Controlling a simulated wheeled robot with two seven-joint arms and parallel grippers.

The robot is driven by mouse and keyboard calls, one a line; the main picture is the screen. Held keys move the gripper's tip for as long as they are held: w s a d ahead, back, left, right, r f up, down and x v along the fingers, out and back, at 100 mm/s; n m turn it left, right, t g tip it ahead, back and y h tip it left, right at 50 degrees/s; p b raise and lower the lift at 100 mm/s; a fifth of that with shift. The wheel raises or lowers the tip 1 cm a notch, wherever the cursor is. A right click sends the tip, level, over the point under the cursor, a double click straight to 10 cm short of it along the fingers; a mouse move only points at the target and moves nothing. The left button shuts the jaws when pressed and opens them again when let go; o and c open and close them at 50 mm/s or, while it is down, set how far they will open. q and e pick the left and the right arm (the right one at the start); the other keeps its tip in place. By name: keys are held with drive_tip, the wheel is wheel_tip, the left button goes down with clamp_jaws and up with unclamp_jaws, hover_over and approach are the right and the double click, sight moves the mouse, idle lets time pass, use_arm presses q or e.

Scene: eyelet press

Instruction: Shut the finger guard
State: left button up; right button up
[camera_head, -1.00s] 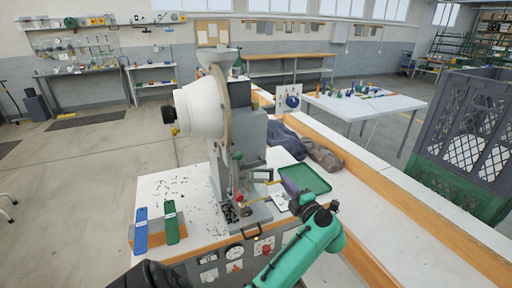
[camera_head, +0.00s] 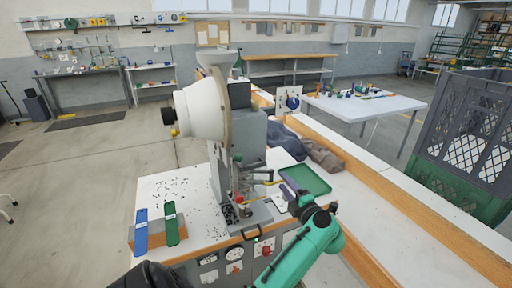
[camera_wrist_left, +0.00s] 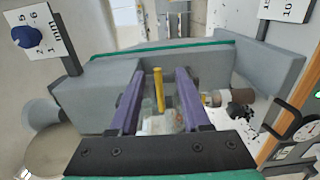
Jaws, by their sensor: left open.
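The eyelet press (camera_head: 228,130) stands on the bench, with a white round housing and a grey column. A thin yellow bar (camera_head: 268,183) sticks out to the right at its working end; I take it as part of the finger guard. My left gripper (camera_head: 284,190), with purple fingers, is beside the bar's right end. In the left wrist view the gripper (camera_wrist_left: 160,80) is open. An upright yellow bar (camera_wrist_left: 158,92) shows between its fingers, apart from both. A clear, blurred piece (camera_wrist_left: 163,123) lies below it. Whether the guard is open or shut is unclear. My right gripper is not in view.
A green tray (camera_head: 308,180) lies right of the press. A blue strip (camera_head: 141,232) and a green strip (camera_head: 172,224) rest on a block at front left. Small dark bits lie scattered on the bench. A grey and green crate (camera_head: 468,140) stands at far right.

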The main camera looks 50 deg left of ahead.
use_arm(q)
drive_tip(key=p+v, duration=0.1)
drive_tip(key=v, duration=0.7)
drive_tip(key=shift+d, duration=0.2)
